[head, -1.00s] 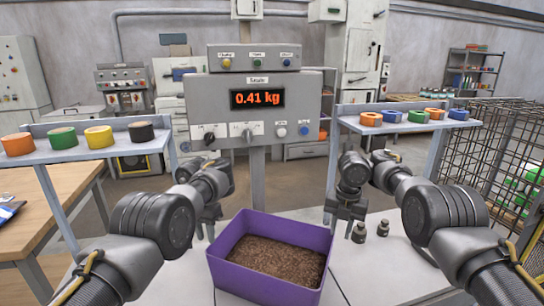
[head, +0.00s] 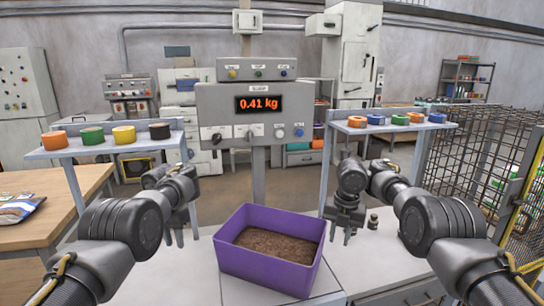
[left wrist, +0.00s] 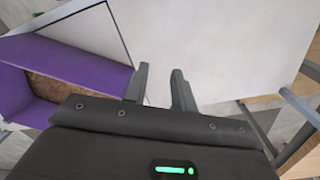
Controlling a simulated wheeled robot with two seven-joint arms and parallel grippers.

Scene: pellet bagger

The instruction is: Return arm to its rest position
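My left gripper (head: 175,240) hangs above the white table, left of the purple bin and apart from it. In the left wrist view its two fingers (left wrist: 158,92) stand apart with nothing between them. The purple bin (head: 262,271) holds brown pellets (head: 278,242); its corner also shows in the left wrist view (left wrist: 70,57). My right gripper (head: 341,234) hangs to the right of the bin, with its fingers seeming apart and empty. The scale display (head: 262,103) reads 0.41 kg.
Raised shelves with coloured tape rolls flank the scale: left shelf (head: 105,150), right shelf (head: 390,128). A wooden table (head: 35,228) with a bag (head: 18,207) is at left, a wire cage (head: 480,150) at right.

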